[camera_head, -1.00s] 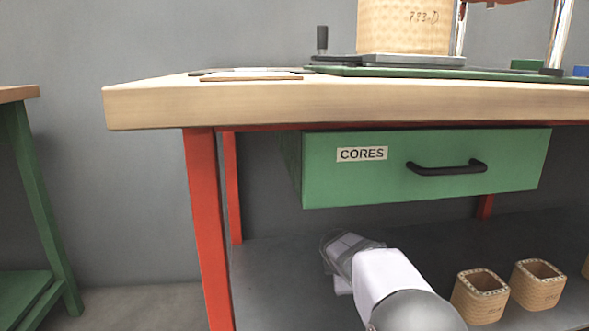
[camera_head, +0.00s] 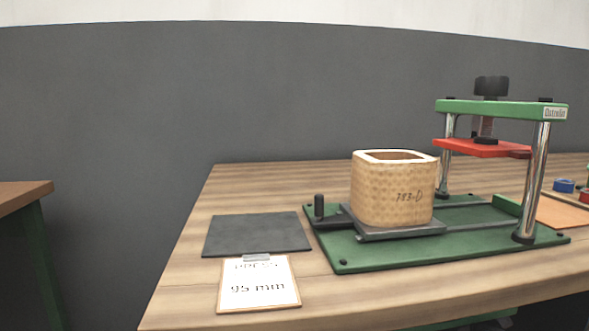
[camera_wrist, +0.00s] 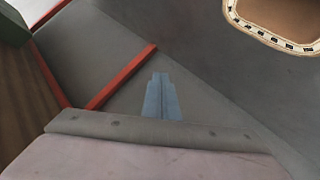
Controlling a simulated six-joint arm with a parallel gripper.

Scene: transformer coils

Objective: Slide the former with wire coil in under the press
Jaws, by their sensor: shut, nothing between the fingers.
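The former with wire coil (camera_head: 392,190), a tan square sleeve marked 783-D, stands upright on a grey sliding plate (camera_head: 402,233) on the press's green base (camera_head: 350,256). It sits left of the press's red plate (camera_head: 482,148), not under it. A black upright handle (camera_head: 319,206) is at the plate's left end. The press has a green top beam (camera_head: 490,108) on chrome posts and a black knob (camera_head: 491,87). My gripper (camera_wrist: 160,80) shows only in the wrist view. Its blue-grey fingers are together and empty, over the dark lower shelf and away from this former.
A clipboard reading PRESS 95 mm (camera_head: 258,288) and a dark mat (camera_head: 257,234) lie left of the press. Blue (camera_head: 563,185) and red items lie at far right. The wrist view shows another former's rim (camera_wrist: 272,40) and red table framing (camera_wrist: 120,77).

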